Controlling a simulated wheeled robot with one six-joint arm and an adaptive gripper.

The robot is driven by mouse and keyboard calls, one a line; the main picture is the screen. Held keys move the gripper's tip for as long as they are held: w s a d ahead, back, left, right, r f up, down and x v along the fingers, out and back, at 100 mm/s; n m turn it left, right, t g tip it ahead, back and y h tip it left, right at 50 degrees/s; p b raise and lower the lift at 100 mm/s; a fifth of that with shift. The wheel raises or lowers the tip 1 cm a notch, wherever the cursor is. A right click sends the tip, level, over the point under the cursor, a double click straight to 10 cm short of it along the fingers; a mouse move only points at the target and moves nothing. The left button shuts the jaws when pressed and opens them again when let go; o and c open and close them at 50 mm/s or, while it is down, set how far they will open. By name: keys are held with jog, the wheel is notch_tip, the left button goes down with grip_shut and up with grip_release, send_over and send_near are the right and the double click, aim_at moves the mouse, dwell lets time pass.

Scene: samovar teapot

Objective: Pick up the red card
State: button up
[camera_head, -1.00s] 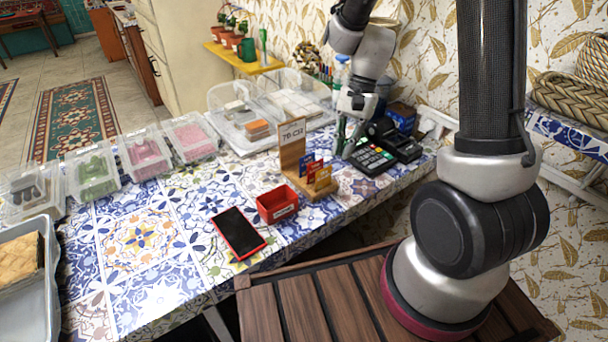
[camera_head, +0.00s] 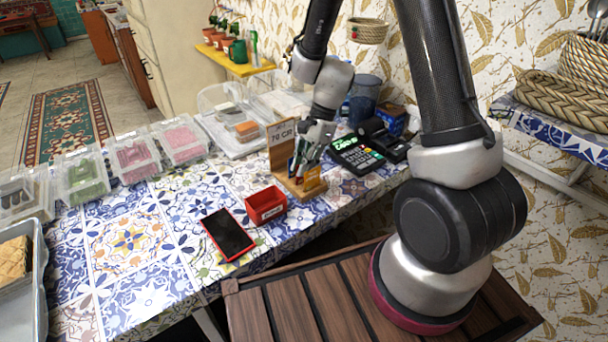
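The wooden card holder (camera_head: 288,184) stands on the tiled counter, with an upright sign (camera_head: 281,132) at its back. A yellow card (camera_head: 313,181) shows in its front slot. A blue card (camera_head: 291,166) shows only in part behind my fingers. The red card, between the blue and yellow ones, is mostly hidden by my gripper. My gripper (camera_head: 301,169) points down at the holder, with its fingertips among the cards. The fingers are too small and overlapped to tell whether they are open or shut on a card.
A red box (camera_head: 266,205) and a red-edged phone (camera_head: 228,234) lie left of the holder. A card terminal (camera_head: 357,156) stands close on the right. Clear containers (camera_head: 133,155) line the back left. Bare counter (camera_head: 130,240) lies at front left.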

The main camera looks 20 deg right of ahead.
jog(key=shift+f, duration=0.1)
grip_shut()
notch_tip(320, 180, up, 15)
dwell(1.0)
